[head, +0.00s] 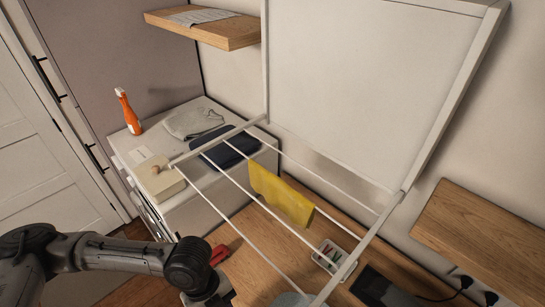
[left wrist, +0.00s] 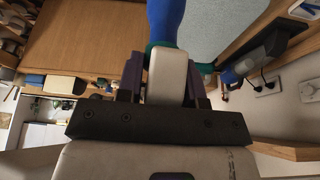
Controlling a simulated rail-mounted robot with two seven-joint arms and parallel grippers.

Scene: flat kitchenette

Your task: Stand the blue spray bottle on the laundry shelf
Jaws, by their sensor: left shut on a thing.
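The blue spray bottle (left wrist: 165,22) shows in the left wrist view as a blue body with a teal part, cut off by the top edge. My left gripper (left wrist: 168,78) is shut on it. In the head view my left arm reaches in at the lower left; its fingers and the bottle cannot be made out there. A wooden wall shelf (head: 235,38), seemingly the laundry shelf, is at the upper left of the head view, with a grey patterned sheet or cloth (head: 203,16) on it. My right gripper is not in view.
A white drying rack (head: 230,146) with a yellow cloth (head: 281,195) juts over the wooden counter. Left of it, a white appliance (head: 190,208) bears an orange bottle (head: 128,111), folded cloths (head: 193,121) and a cream box (head: 158,181). A second wooden shelf (head: 485,240) is at right.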

